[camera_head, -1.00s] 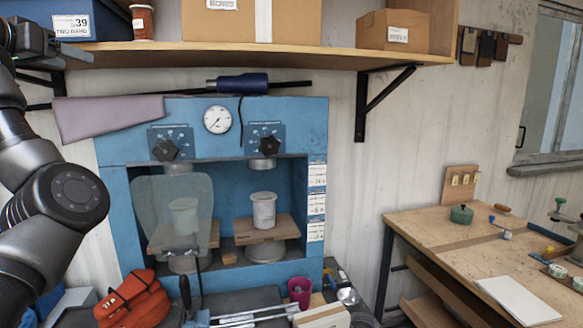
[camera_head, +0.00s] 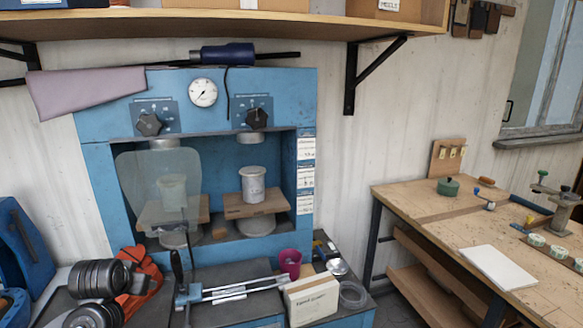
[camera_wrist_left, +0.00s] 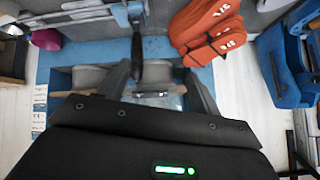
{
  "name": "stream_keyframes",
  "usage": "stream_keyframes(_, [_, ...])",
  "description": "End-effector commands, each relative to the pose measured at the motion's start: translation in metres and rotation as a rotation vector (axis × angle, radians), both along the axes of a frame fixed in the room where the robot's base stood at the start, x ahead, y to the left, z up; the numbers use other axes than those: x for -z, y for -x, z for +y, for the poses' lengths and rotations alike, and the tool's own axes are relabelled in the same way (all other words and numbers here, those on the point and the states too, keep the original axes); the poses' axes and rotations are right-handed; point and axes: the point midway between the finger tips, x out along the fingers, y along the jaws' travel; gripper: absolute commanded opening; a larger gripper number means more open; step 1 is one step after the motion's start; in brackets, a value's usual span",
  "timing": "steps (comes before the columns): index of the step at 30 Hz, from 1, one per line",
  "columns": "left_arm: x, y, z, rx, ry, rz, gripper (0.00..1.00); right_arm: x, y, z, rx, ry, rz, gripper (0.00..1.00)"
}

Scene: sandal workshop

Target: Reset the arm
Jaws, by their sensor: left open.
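My left gripper (camera_wrist_left: 162,82) shows in the left wrist view with its two dark fingers spread apart and nothing between them. Beyond the fingers are the dark handle (camera_wrist_left: 137,55) of a lever and part of the blue press. My right gripper is in neither view.
The blue press (camera_head: 95,125) stands against the wall, with a white pot (camera_head: 252,186) on a wooden board inside. A workbench (camera_head: 412,202) stands right, a shelf (camera_head: 250,22) above.

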Motion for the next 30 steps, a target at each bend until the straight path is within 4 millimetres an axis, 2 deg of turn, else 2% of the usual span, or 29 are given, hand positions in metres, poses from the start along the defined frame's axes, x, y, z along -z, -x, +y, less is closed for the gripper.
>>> stream_keyframes(1, [0.029,0.020,-0.009,0.011,-0.008,0.037,0.65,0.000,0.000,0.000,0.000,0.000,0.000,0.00])
stream_keyframes(3, [0.061,0.047,-0.022,0.025,-0.012,0.079,0.65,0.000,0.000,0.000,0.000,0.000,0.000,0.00])
stream_keyframes(8, [0.126,0.117,-0.053,0.063,-0.008,0.173,0.65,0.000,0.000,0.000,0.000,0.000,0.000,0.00])
stream_keyframes(12, [0.169,0.187,-0.081,0.097,0.015,0.256,0.65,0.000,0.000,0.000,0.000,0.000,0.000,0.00])
stream_keyframes(15, [0.188,0.233,-0.098,0.119,0.037,0.306,0.65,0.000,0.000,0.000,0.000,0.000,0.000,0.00])
stream_keyframes(21, [0.205,0.302,-0.123,0.144,0.082,0.381,0.65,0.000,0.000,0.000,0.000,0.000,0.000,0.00])
stream_keyframes(29, [0.211,0.372,-0.147,0.163,0.140,0.458,0.65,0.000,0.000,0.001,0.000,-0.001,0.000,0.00])
stream_keyframes(30, [0.225,0.365,-0.147,0.160,0.138,0.459,0.65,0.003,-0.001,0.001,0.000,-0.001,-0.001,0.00])
